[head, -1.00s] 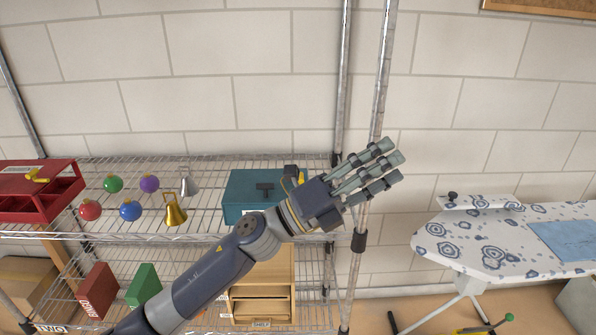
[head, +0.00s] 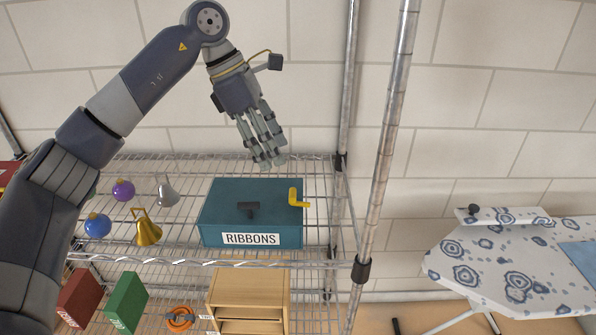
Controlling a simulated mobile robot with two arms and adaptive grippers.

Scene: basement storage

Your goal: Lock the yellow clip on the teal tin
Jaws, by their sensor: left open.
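The teal tin (head: 222,216) stands on the upper wire shelf, with a "RIBBONS" label on its front and a dark handle on its lid. Its lid looks closed. The yellow clip (head: 297,198) is at the tin's right side near the lid's edge; it is L-shaped, with one arm pointing up and one sideways. My left gripper (head: 265,150) is open and empty, its fingers pointing down above and behind the tin, apart from it. My right gripper is out of view.
A blue ball (head: 97,226), a purple ball (head: 122,190), a gold bell (head: 148,232) and a silver bell (head: 167,193) are left of the tin. Metal posts (head: 385,140) stand to its right. A wooden box (head: 250,290) is on the shelf below. An ironing board (head: 500,255) is at right.

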